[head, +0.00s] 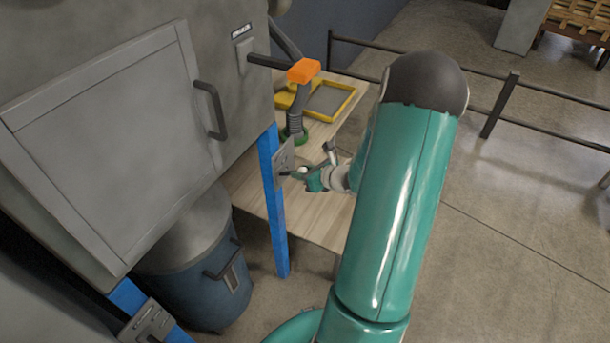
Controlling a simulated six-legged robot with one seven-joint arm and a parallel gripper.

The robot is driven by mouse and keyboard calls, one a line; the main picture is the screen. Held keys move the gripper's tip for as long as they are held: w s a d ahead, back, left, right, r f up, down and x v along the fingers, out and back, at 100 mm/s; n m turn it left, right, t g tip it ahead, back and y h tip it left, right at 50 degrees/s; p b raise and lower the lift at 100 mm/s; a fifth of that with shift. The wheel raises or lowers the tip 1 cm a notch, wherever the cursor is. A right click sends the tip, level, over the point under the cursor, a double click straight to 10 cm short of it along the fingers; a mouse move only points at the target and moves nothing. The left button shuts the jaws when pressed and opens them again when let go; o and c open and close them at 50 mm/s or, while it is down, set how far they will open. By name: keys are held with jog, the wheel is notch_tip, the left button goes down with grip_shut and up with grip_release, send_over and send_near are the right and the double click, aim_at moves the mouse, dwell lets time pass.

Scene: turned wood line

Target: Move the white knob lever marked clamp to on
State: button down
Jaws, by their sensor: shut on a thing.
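The white knob lever (302,171) sits on a small grey plate (284,156) on the blue post, at the middle of the head view. The knob is tiny here and partly hidden by my gripper. My gripper (308,178) is at the lever, to the right of the plate, and is shut on the knob. The lever's marking and its on and off positions are too small to read.
A grey cabinet with a door handle (211,108) fills the left. An orange-ended lever (303,71) juts out above the wooden bench (250,187). A yellow tray (344,101) lies on the bench. A blue bin (192,283) stands below.

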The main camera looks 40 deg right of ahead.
jog(key=shift+w+r, duration=0.1)
jog(key=c, duration=1.1)
grip_release()
jog(key=v, duration=1.3)
jog(key=shift+s+r, duration=0.2)
jog(key=shift+s, duration=0.15)
